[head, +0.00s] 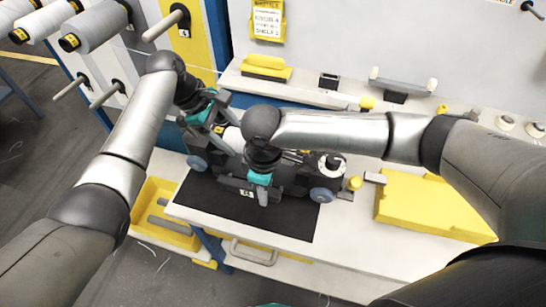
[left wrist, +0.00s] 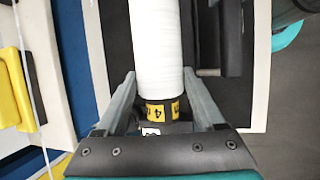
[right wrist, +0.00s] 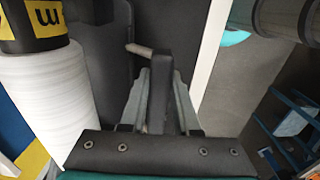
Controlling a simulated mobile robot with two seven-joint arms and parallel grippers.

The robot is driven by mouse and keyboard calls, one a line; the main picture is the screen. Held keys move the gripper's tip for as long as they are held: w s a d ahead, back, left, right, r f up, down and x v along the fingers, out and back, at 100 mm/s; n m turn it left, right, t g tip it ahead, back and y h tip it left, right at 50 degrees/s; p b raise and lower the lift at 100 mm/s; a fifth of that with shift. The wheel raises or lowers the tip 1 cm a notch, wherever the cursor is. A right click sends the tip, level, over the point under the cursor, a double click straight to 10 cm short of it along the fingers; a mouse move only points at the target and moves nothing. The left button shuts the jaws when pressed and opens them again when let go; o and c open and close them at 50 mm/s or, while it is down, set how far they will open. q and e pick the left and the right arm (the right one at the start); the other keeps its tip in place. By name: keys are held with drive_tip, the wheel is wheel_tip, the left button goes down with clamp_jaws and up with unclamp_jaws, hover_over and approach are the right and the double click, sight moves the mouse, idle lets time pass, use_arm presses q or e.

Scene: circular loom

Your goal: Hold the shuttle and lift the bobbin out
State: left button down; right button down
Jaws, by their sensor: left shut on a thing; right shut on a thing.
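The dark shuttle (head: 205,158) with blue-grey wheels stands on the black mat (head: 215,200) on the bench. A white bobbin (head: 232,138) shows partly between my arms in the head view; whether it still rests in the shuttle is hard to tell. The right forearm hides part of the shuttle.
A yellow block (head: 440,205) lies at the right of the bench. A yellow bin (head: 160,240) with grey rods is below left. A narrow shelf (head: 300,90) with small items runs behind the shuttle.

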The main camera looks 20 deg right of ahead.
use_arm(q)
drive_tip(key=shift+r, duration=4.4)
use_arm(e)
drive_tip(key=shift+s+d+f, duration=0.1)
drive_tip(key=shift+s+f, duration=0.1)
drive_tip(key=shift+f, duration=0.05)
drive_tip(key=c, duration=0.6)
unclamp_jaws()
drive_tip(key=shift+w+r, duration=0.1)
drive_tip(key=shift+w, duration=0.05)
drive_tip(key=shift+o, duration=0.2)
drive_tip(key=shift+r, duration=0.1)
wheel_tip(320, 180, up, 12)
